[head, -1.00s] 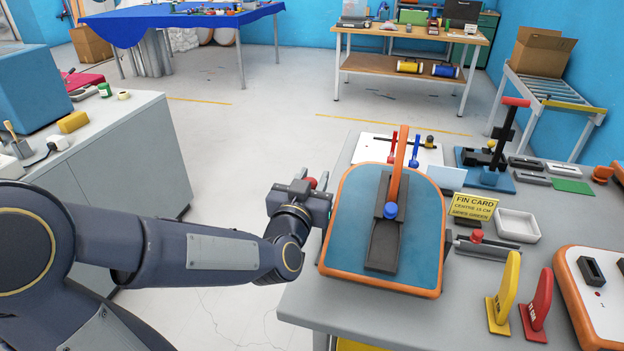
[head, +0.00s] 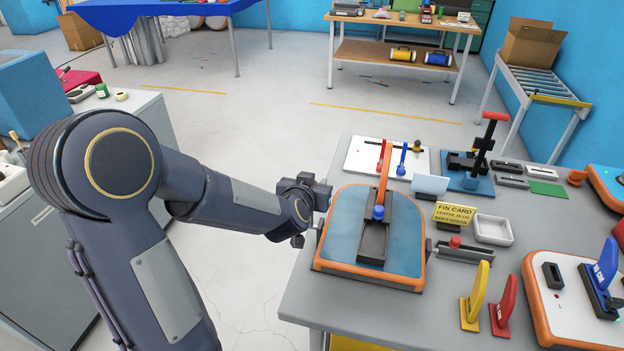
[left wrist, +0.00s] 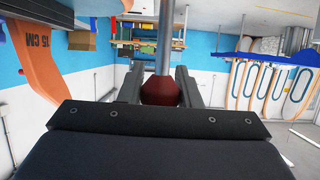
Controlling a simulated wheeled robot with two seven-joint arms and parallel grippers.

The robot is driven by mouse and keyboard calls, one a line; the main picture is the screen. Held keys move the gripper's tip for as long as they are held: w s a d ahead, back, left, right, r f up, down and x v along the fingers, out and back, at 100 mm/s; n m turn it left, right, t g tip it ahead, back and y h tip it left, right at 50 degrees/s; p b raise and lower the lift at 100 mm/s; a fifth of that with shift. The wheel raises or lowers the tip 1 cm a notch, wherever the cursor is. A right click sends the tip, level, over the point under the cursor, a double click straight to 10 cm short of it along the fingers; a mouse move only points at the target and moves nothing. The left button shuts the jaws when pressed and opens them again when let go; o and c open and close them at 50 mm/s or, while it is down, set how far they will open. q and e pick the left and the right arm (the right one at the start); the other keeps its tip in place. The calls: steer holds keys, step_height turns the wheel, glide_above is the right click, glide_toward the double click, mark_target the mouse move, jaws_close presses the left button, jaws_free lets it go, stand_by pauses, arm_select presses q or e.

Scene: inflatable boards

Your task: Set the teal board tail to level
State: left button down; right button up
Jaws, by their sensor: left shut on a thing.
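The teal board tail (head: 342,228), with an orange rim, sits at the near left of the grey workbench. An orange fin (head: 384,170) stands in its dark central fin box (head: 374,245), beside a blue knob (head: 378,212). My left gripper (head: 312,190) is at the board's left side, just off the bench edge. In the left wrist view it is shut on a dark red knob (left wrist: 163,92) on a metal rod (left wrist: 164,40). The gripper hides this knob in the head view. I cannot tell the board's exact tilt. My right gripper is out of view.
A yellow fin card (head: 455,215), white tray (head: 493,229), yellow fin (head: 476,295) and red fin (head: 504,305) are right of the board. A white board (head: 548,320) lies at the near right. Open floor lies left of the bench (head: 300,300).

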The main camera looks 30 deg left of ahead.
arm_select(q)
steer(key=c, duration=1.1)
jaws_free()
steer(key=shift+w, duration=0.1)
steer(key=shift+o, duration=0.2)
steer(key=p+v, duration=0.1)
steer(key=v, duration=0.7)
